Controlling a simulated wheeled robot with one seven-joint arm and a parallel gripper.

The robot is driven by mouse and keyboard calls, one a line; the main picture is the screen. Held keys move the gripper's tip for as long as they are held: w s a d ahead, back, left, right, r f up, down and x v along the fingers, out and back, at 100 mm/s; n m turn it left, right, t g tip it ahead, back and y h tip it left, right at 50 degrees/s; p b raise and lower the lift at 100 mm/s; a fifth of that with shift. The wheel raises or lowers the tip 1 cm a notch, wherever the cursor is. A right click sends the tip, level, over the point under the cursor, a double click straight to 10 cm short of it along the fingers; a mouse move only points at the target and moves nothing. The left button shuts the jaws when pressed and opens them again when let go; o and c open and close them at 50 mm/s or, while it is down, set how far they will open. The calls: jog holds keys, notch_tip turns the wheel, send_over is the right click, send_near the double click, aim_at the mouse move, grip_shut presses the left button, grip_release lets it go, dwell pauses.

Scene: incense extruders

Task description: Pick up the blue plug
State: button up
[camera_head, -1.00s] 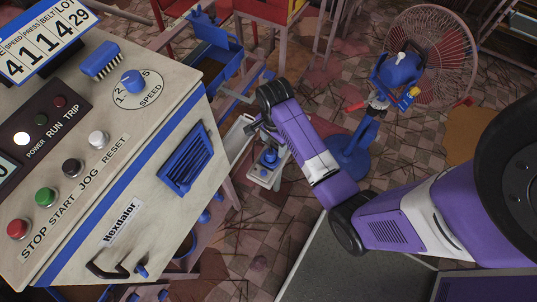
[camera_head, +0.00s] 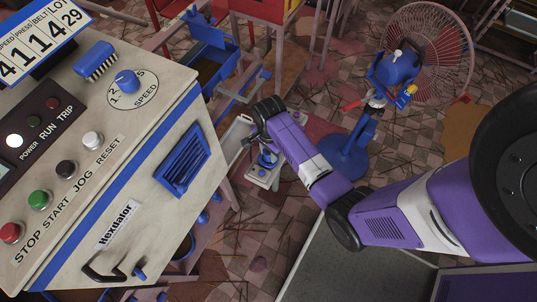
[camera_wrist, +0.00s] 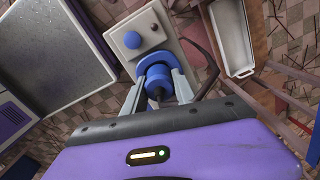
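A blue plug-like piece with a dark tip (camera_wrist: 155,75) stands on a pale stand (camera_wrist: 165,22) in the wrist view, between my gripper's two fingers (camera_wrist: 158,88). The fingers straddle it, apart from each other, and I see no clear contact. A round blue knob (camera_wrist: 132,40) sits on the same stand just beyond it. In the head view my gripper (camera_head: 254,142) points down over the small stand (camera_head: 262,177), where blue parts (camera_head: 267,158) show beside the fingers. The fingertips are small and partly hidden by the arm there.
The grey control cabinet (camera_head: 120,205) with buttons and a blue vent (camera_head: 183,160) stands close on the left. A fan on a blue base (camera_head: 347,157) stands to the right. A white tray (camera_wrist: 233,38) lies right of the stand in the wrist view.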

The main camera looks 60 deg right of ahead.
grip_shut()
